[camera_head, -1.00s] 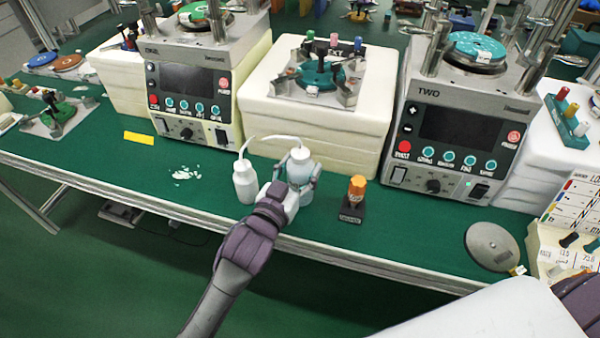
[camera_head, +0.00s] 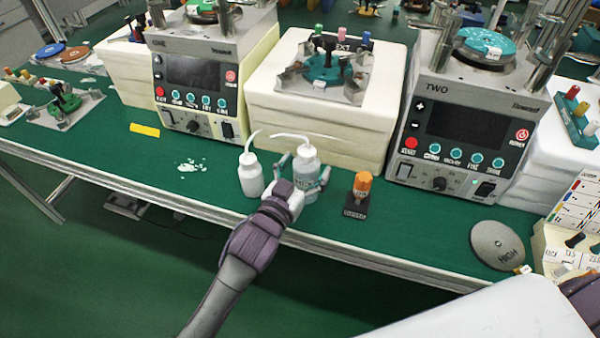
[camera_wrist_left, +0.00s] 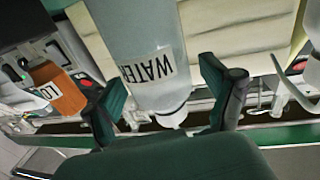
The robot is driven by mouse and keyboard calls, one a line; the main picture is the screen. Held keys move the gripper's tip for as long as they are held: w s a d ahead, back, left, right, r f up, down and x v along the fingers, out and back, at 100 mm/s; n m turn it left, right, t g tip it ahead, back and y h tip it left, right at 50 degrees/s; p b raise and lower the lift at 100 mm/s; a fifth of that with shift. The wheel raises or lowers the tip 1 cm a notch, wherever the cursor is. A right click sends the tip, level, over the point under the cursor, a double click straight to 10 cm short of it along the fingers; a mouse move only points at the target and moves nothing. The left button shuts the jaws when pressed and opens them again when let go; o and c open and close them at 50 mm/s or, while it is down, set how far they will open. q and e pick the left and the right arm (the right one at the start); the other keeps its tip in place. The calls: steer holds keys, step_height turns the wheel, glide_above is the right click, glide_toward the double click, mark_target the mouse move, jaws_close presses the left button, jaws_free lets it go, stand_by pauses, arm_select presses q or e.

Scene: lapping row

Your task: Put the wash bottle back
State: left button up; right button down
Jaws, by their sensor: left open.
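A white wash bottle (camera_head: 306,165) with a bent nozzle appears to stand on the green bench near its front edge; the gripper hides part of its lower body. Its label reads WATER in the left wrist view (camera_wrist_left: 150,68). My left gripper (camera_head: 304,175) is open, with one finger on each side of this bottle. In the wrist view gaps show between the fingers (camera_wrist_left: 168,98) and the bottle. A second, smaller-looking white wash bottle (camera_head: 251,176) stands just to its left, and part of it shows at the wrist view's right edge. My right gripper is out of view.
An orange-capped bottle (camera_head: 362,184) in a dark holder stands close on the right. Machines ONE (camera_head: 200,90) and TWO (camera_head: 465,125) flank a pale block stack (camera_head: 320,120) behind. A grey disc (camera_head: 497,245) marked HIGH lies at right. White fragments (camera_head: 191,166) lie at left.

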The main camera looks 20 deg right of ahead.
mark_target(241, 220)
arm_select(q)
steer(key=v, duration=1.2)
steer(key=shift+r, duration=0.1)
